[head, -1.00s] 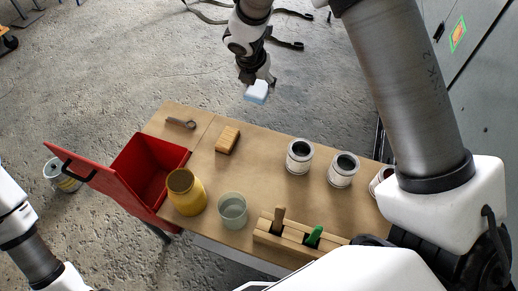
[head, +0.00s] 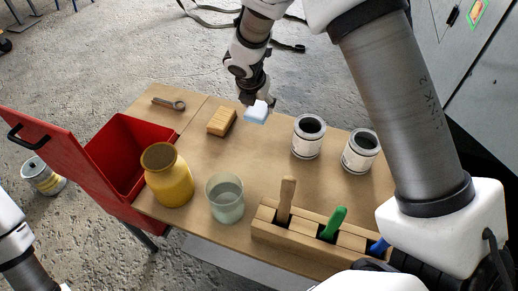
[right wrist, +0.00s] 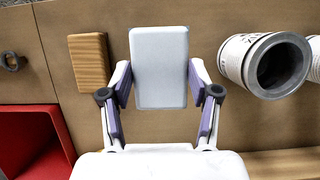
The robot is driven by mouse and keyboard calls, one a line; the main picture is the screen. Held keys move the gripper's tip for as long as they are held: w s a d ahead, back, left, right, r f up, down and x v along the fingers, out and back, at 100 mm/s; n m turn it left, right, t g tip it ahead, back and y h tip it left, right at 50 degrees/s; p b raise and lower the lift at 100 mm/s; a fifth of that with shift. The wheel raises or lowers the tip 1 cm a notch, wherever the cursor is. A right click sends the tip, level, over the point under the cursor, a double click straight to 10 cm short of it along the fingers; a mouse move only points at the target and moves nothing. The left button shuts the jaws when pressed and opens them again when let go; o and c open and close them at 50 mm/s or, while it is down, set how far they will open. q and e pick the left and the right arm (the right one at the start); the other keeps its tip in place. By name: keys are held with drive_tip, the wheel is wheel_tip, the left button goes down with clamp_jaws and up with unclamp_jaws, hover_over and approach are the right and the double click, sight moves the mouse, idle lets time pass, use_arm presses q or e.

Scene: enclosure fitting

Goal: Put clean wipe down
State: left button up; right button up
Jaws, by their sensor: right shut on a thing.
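The clean wipe (head: 256,113) is a pale blue and white block in the head view. It also shows in the right wrist view (right wrist: 159,65) as a light rectangle between the fingers. My right gripper (head: 258,103) is shut on it, at the back of the table, right of the wooden block. I cannot tell the exact gap between the wipe and the tabletop. My left gripper is out of the picture; only part of my left arm shows at the lower left.
The brown table (head: 270,165) holds a wooden block (head: 221,122), wrench (head: 168,103), red box (head: 108,160) with raised lid, yellow jar (head: 170,182), glass beaker (head: 225,203), two cans (head: 306,142) and a wooden rack (head: 300,238) with handled tools. The table's middle is clear.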

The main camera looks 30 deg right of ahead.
sight(255, 119)
drive_tip(key=shift+s, duration=0.1)
wheel_tip(255, 119, down, 9)
drive_tip(key=b, duration=0.3)
drive_tip(key=shift+f, duration=0.4)
drive_tip(key=shift+c, duration=0.4)
drive_tip(key=shift+s, duration=0.1)
drive_tip(key=o, duration=1)
drive_tip(key=shift+f, duration=0.1)
drive_tip(key=shift+f+b, duration=0.25)
drive_tip(key=shift+b, duration=0.4)
drive_tip(key=p+v, duration=0.3)
drive_tip(key=v, duration=0.5)
drive_tip(key=shift+s+p, duration=0.2)
drive_tip(key=shift+p, duration=0.15)
drive_tip(key=shift+r, duration=0.1)
